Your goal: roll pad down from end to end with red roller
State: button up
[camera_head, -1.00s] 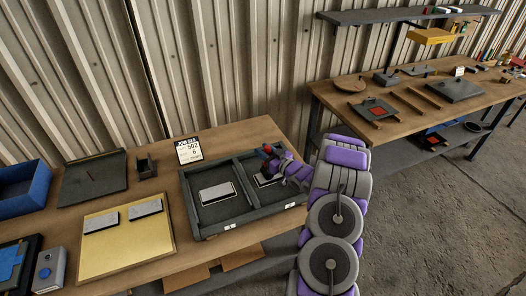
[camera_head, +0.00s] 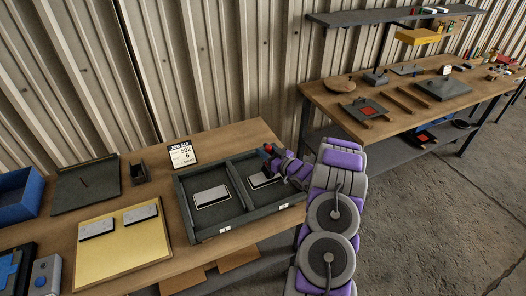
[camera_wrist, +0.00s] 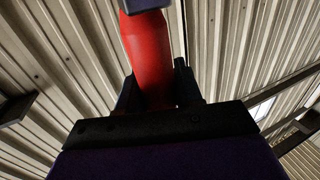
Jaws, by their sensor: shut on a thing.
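A dark grey tray (camera_head: 184,212) with two side-by-side compartments lies on the wooden bench. A light pad with a dark border (camera_head: 211,196) lies in the left compartment. Another pad (camera_head: 259,181) lies in the right compartment, partly hidden by my gripper. My gripper (camera_head: 271,156) is over the back of the right compartment, shut on the red roller (camera_head: 267,147). The wrist view shows the roller's red handle (camera_wrist: 150,55) between the fingers. The roller's working end is not clearly visible, so I cannot tell whether it touches the pad.
A yellow board (camera_head: 120,258) with two more pads is left of the tray. A job card (camera_head: 183,154) stands behind the tray. A blue bin (camera_head: 18,190) and dark plate (camera_head: 87,184) are farther left. Another bench (camera_head: 345,98) stands right.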

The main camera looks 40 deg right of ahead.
jog(key=shift+s+d+f, duration=0.15)
jog(key=shift+s+d, duration=0.05)
jog(key=shift+d, duration=0.5)
jog(key=d, duration=0.1)
jog(key=d+p, duration=0.1)
jog(key=shift+s+d, duration=0.25)
jog(key=shift+d, duration=0.05)
jog(key=shift+r+p, duration=0.25)
jog(key=shift+p, duration=0.05)
dwell(0.6)
notch_tip(320, 180, up, 7)
jog(key=p, duration=0.2)
jog(key=shift+p, duration=0.3)
dwell(0.3)
jog(key=shift+w, duration=0.1)
